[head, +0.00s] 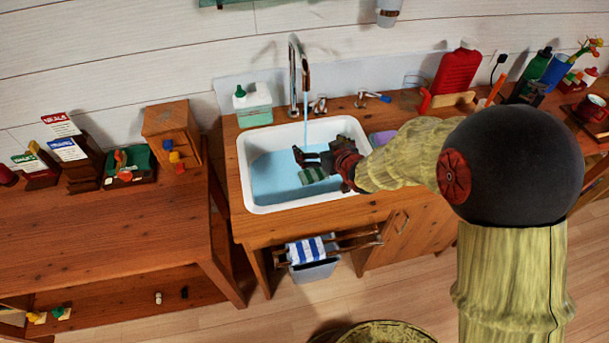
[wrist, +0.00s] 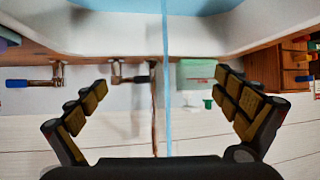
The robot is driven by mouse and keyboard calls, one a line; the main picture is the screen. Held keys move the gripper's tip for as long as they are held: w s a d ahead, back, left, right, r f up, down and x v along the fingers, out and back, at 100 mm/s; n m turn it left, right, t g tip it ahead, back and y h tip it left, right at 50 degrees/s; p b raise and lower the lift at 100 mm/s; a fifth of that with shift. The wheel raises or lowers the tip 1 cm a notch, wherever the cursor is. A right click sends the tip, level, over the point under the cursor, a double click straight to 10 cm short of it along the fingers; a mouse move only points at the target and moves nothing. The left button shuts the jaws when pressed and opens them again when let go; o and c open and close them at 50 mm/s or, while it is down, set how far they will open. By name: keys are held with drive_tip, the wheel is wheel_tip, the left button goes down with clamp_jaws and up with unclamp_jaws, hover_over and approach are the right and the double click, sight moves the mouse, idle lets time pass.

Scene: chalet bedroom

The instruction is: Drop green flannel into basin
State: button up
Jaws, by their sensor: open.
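The white basin (head: 246,185) is set in the wooden counter, with blue water in it and a stream running from the tap (head: 295,75). My gripper (head: 314,162) is over the basin, reaching in from the right. In the wrist view its fingers (wrist: 160,82) are spread wide with nothing between them. The green flannel (head: 313,175), green with pale stripes, shows just below the fingers, within the basin's outline. I cannot tell whether it rests in the water or is still above it. The flannel does not show in the wrist view, where the basin's edge (wrist: 110,45) is at the top.
A pale green dispenser (head: 253,104) stands behind the basin at left. A red bottle (head: 456,72) and other bottles stand at the back right. A blue-and-white striped cloth (head: 306,250) hangs on the front rail. A wooden table (head: 100,235) with several small items is at left.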

drive_tip(key=v, duration=1)
drive_tip(key=shift+f, duration=0.1)
